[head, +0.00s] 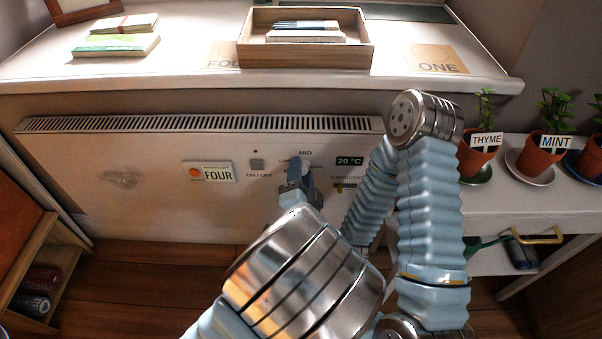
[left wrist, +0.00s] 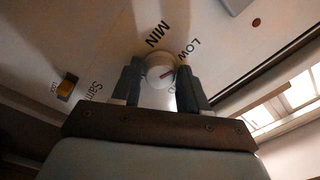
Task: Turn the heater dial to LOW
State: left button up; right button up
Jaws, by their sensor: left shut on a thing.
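The heater (head: 120,205) is a wide pale panel with a dark slotted grille along its top. In the head view the gripper mostly hides the dial, below the MID label (head: 305,153). My right gripper is not in view.
A shelf above holds a wooden tray (head: 307,57) and books (head: 118,46). Potted herbs (head: 478,150) stand on a side table at right.

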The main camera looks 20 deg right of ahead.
pick_arm(q)
jog(key=o, duration=0.9)
jog(key=p+v, duration=0.2)
jog(key=v, duration=1.2)
jog(key=shift+p, duration=0.3)
jog(key=shift+w, duration=0.1)
